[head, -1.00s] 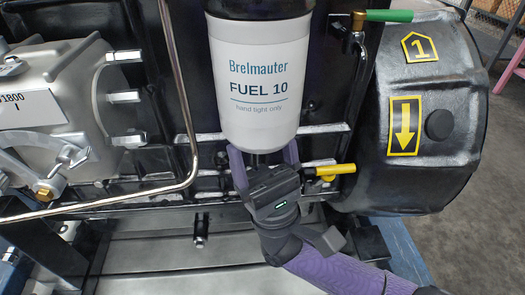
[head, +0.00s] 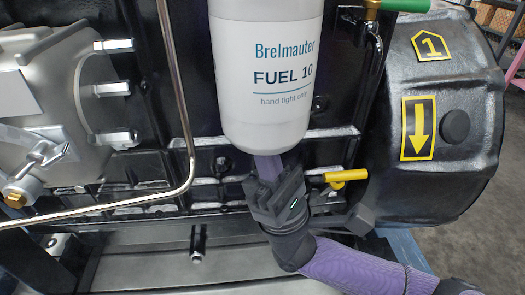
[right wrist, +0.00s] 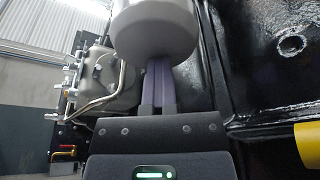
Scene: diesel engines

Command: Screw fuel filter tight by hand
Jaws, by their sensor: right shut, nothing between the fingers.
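The white fuel filter (head: 266,75), labelled "Brelmauter FUEL 10 hand tight only", hangs upright on the engine in the upper middle of the head view. Its top is cut off by the frame. In the right wrist view, its rounded grey-looking bottom (right wrist: 155,32) is at the top centre. My right gripper (head: 265,165) is below the filter, pointing up at its underside. Its two purple fingers are together with nothing between them, and it shows so in the right wrist view (right wrist: 159,75). I cannot tell whether the fingertips touch the filter. My left gripper is not in view.
A yellow-handled valve (head: 344,176) sits just right of my right gripper. A bent metal pipe (head: 180,110) runs down left of the filter. A black housing (head: 440,120) with yellow arrow and "1" labels is on the right. A green handle (head: 400,5) is above.

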